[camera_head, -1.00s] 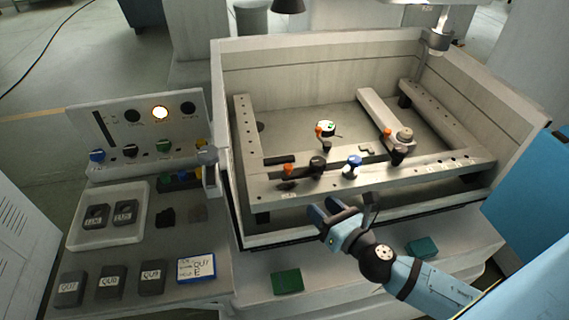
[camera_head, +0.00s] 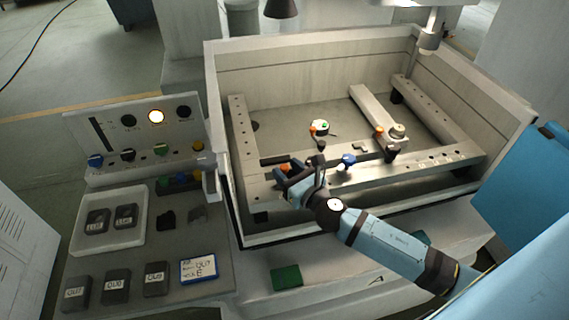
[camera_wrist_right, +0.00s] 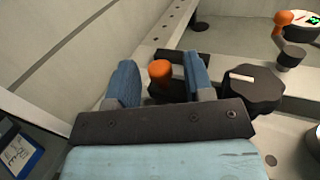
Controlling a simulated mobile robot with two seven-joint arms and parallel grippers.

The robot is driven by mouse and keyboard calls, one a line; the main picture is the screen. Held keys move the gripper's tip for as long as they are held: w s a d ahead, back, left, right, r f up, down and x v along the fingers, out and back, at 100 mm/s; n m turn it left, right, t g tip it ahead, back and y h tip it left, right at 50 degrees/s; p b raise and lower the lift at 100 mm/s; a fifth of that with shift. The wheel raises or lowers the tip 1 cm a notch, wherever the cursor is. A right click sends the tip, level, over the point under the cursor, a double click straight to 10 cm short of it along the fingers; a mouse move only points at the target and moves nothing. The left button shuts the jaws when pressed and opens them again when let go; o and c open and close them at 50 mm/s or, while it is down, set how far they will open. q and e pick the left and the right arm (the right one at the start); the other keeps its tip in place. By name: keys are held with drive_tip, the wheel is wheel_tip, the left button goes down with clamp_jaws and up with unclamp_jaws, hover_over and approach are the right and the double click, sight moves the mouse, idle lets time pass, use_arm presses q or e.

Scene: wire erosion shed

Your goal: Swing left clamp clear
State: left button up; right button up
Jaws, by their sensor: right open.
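The left clamp has an orange-topped knob (camera_wrist_right: 160,69) and a dark bar (camera_head: 275,160), at the left of the tank's front beam (camera_head: 262,187). My right gripper (camera_head: 288,176) is at the left clamp, reaching in over the tank's front wall. In the wrist view its two blue fingers (camera_wrist_right: 160,80) are open, one on each side of the orange knob, with visible gaps. A black knob (camera_wrist_right: 250,88) sits just right of the right finger. In the head view the gripper covers part of the clamp. My left gripper is not in view.
The right clamp (camera_head: 391,153) stands farther along the beam. A round gauge with a green display (camera_head: 320,127) is behind the beam. The tank's front wall (camera_head: 345,212) passes below my right arm. Left are a control panel (camera_head: 142,125) and a white tray (camera_head: 84,240).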

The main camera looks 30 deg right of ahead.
drive_tip(key=shift+w+a, duration=0.1)
drive_tip(key=shift+w, duration=0.6)
clamp_jaws()
